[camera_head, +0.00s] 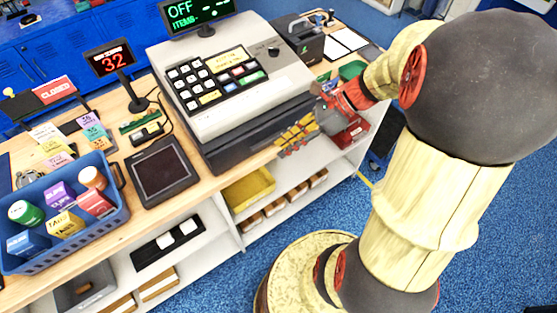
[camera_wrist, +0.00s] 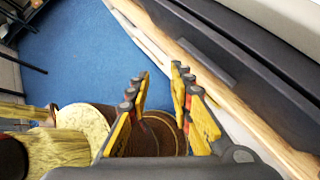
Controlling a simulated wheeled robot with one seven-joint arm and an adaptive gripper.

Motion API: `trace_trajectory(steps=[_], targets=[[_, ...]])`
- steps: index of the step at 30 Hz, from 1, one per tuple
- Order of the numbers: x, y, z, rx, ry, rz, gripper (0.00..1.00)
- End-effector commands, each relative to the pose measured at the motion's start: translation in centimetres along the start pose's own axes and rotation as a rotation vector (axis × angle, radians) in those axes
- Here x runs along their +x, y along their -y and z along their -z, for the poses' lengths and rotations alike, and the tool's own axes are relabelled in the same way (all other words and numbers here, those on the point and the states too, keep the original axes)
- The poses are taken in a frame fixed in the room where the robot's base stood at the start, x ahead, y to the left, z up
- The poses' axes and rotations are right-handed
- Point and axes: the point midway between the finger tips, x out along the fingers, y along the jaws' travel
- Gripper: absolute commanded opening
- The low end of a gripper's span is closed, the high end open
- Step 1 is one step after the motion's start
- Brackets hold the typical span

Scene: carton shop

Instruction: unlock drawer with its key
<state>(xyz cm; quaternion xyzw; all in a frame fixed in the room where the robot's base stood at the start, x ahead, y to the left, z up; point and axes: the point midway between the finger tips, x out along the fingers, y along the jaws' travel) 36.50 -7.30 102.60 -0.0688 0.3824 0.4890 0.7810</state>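The cash register (camera_head: 235,75) stands on the wooden counter, with a dark drawer unit (camera_head: 235,140) beneath it. The drawer looks closed. It probably also shows as the dark body (camera_wrist: 235,65) at the upper right in the wrist view. My gripper (camera_head: 284,146) is in front of the drawer unit's right part, its yellow fingers pointing left. In the wrist view my gripper (camera_wrist: 162,73) has its fingers apart with nothing seen between them. A small dark round fitting (camera_head: 273,51) sits on the register's top right; I cannot tell whether it is a lock. I cannot make out a key.
A card terminal (camera_head: 162,171) and a blue basket (camera_head: 66,228) of small goods stand left on the counter. A black printer-like box (camera_head: 300,42) stands behind my gripper. Shelves below hold a yellow tray (camera_head: 248,190). Blue floor (camera_head: 480,230) is open at right.

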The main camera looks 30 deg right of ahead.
Motion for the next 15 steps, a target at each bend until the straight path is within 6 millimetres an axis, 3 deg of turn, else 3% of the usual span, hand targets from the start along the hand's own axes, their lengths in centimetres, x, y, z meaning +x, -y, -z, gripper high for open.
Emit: trace_trajectory(steps=[15], targets=[[1.3,-5.7,-1.5,-0.759,-0.365,-0.048,0.22]])
